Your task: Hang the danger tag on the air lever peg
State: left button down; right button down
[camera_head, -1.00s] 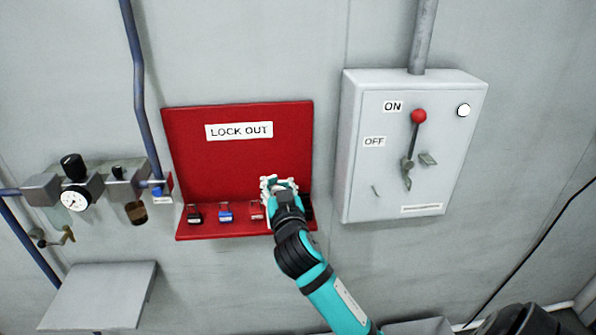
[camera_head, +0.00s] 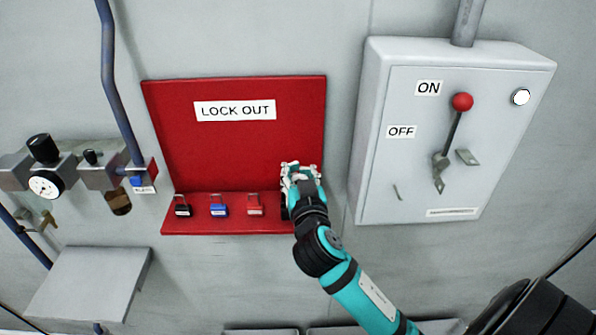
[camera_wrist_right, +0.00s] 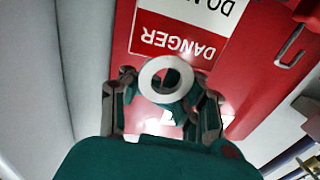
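The danger tag (camera_wrist_right: 188,42), red and white with upside-down lettering, lies just beyond my right gripper in the right wrist view. A white ring (camera_wrist_right: 146,78) at its near end shows between the gripper's fingers. In the head view my right gripper (camera_head: 301,170) is in front of the lower right of the red lock out board (camera_head: 235,150). Its fingers flank the ring (camera_wrist_right: 165,98), but whether they press on the tag is unclear. The tag cannot be made out in the head view. The air lever peg is not clearly identifiable. My left gripper is not in view.
A black padlock (camera_head: 183,210), a blue padlock (camera_head: 218,209) and a red padlock (camera_head: 255,209) stand on the board's shelf. Air piping with a gauge (camera_head: 45,185) is at left, above a grey ledge (camera_head: 90,283). A switch box (camera_head: 400,185) with a red-knobbed lever is at right.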

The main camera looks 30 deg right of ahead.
jog(key=c, duration=2)
grip_release()
jog(key=shift+f, duration=0.1)
jog(key=shift+c, duration=0.2)
jog(key=shift+o, duration=1)
jog(key=shift+s+a, duration=0.1)
jog(key=shift+s, duration=0.15)
jog(key=o, duration=0.5)
jog(key=shift+s+a+r, duration=0.1)
jog(key=shift+s+r, duration=0.05)
jog(key=shift+r, duration=0.1)
jog(key=shift+c, duration=0.2)
jog(key=o, duration=0.4)
jog(key=shift+w+f, duration=0.1)
jog(key=shift+w, duration=0.1)
jog(key=shift+c, duration=0.2)
jog(key=shift+s+a, duration=0.1)
jog(key=shift+s, duration=0.3)
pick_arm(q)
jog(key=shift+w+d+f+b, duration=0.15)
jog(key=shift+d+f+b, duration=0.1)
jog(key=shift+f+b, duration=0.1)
pick_arm(e)
jog(key=v, duration=1.1)
jog(key=shift+s+a, duration=0.1)
